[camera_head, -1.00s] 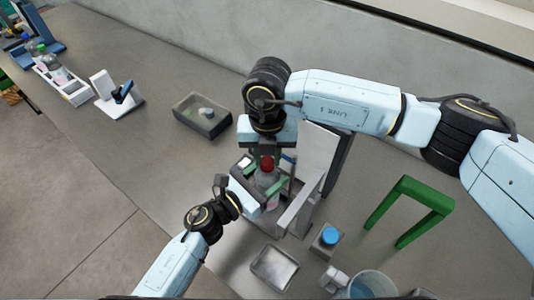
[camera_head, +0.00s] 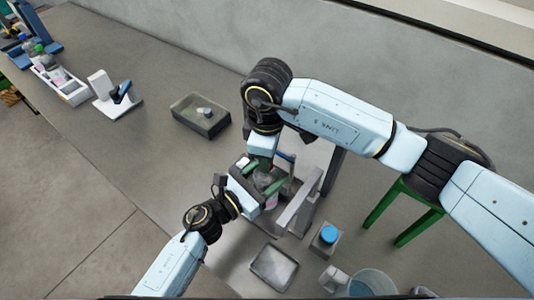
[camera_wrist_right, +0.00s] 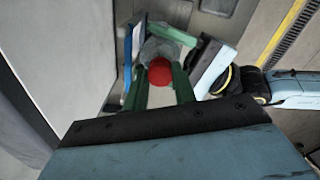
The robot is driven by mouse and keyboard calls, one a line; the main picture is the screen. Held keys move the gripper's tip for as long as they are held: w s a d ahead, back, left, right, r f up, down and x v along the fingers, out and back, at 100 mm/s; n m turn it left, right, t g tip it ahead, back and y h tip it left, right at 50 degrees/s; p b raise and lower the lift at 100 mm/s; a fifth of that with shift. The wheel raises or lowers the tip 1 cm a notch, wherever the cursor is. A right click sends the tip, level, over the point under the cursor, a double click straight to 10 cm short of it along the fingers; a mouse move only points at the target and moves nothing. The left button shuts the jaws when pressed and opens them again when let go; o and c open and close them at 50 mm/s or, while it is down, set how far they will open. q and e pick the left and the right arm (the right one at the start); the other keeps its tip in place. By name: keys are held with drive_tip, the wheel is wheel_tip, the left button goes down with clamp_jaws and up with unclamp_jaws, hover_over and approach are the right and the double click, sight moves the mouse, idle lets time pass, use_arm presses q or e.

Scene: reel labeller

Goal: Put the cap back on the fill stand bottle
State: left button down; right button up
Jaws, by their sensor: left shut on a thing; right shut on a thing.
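The clear bottle (camera_head: 264,181) stands in the fill stand (camera_head: 300,207), with my left gripper (camera_head: 262,187) shut around its body. The red cap (camera_wrist_right: 159,71) sits between the green fingers of my right gripper (camera_wrist_right: 161,78), which is shut on it. In the right wrist view the cap overlaps the bottle (camera_wrist_right: 166,45), so I cannot tell whether it touches the neck. In the head view my right gripper (camera_head: 262,160) is directly above the bottle and largely hides the cap.
A grey tray with a small part (camera_head: 201,115) lies to the left. A blue-capped container (camera_head: 328,236), a shallow metal tray (camera_head: 273,268) and a bucket (camera_head: 373,284) stand in front. A green frame (camera_head: 398,215) stands right, under my right arm.

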drive_tip(key=o, duration=0.9)
drive_tip(key=shift+o, duration=0.2)
drive_tip(key=shift+r, duration=2.25)
drive_tip(key=shift+c, duration=0.4)
